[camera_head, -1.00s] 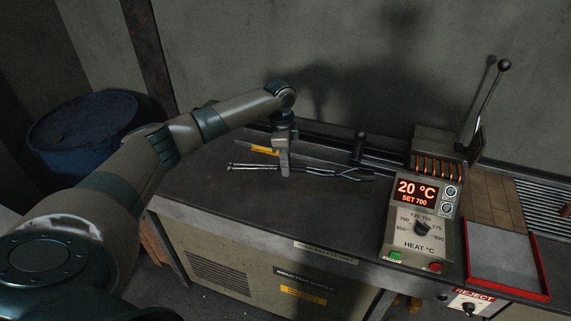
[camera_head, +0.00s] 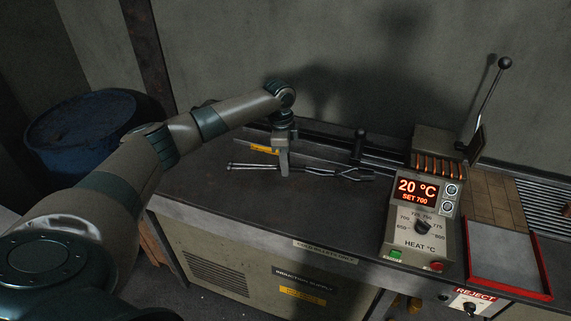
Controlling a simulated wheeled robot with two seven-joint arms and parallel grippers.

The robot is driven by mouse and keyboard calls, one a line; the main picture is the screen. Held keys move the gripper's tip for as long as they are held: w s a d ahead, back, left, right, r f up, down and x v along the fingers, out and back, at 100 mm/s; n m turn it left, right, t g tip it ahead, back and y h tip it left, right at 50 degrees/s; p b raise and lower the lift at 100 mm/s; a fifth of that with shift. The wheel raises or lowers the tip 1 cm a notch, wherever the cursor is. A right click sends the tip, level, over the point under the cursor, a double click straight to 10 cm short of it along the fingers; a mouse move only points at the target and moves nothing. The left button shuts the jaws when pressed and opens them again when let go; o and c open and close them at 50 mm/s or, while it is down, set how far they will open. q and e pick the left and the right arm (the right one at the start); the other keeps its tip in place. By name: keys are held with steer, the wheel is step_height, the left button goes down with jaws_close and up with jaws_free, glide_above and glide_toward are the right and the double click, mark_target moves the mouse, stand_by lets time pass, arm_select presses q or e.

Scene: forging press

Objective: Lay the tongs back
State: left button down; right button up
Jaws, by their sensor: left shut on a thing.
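The tongs (camera_head: 322,172) are long, thin and dark metal. They lie level, their handles to the left and their forked jaws to the right, at or just above the dark bench top (camera_head: 262,205); I cannot tell whether they touch it. My left gripper (camera_head: 284,170) points down and is shut on the tongs near their middle, hiding that part. My right gripper is not in view.
A heater control box (camera_head: 416,215) reading 20 °C, set 700, stands right of the tongs. A red-rimmed tray (camera_head: 549,283) lies further right. A dark rail (camera_head: 375,155) runs behind. A blue drum (camera_head: 70,140) stands left.

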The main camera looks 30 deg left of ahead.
arm_select(q)
steer(key=shift+f+b, duration=1.3)
steer(key=shift+f, duration=0.05)
step_height(320, 180, down, 2)
steer(key=b, duration=0.2)
steer(key=shift+b, duration=0.3)
steer(key=shift+f, duration=1.7)
steer(key=c, duration=2)
jaws_free()
steer(key=o, duration=0.7)
steer(key=shift+c, duration=0.2)
steer(key=o, duration=1)
steer(key=shift+f, duration=0.1)
